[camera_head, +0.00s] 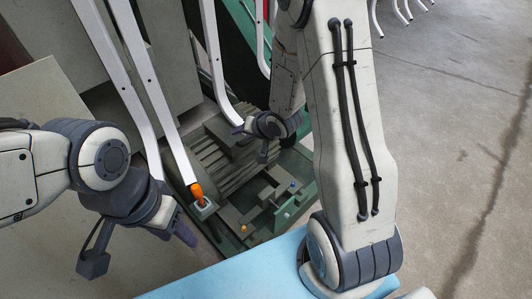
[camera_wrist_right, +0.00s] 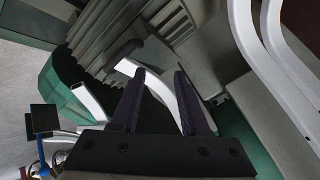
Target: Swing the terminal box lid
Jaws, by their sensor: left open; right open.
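My right gripper (camera_head: 240,127) reaches over the grey slatted part of a green machine (camera_head: 240,242) in the head view. In the right wrist view its two dark fingers (camera_wrist_right: 160,76) stand apart with nothing between them. A white bent tube and grey machine parts lie beyond the fingertips. My left gripper (camera_head: 186,234) is at the lower left, close to the machine's near left corner, and its fingers are partly hidden by its own wrist.
White bent tubes (camera_head: 130,95) run down past the machine and between my arms. An orange-handled lever (camera_head: 197,191) stands on the machine's near left part. A light blue surface (camera_head: 235,272) lies at the front. Open concrete floor (camera_head: 455,150) is on the right.

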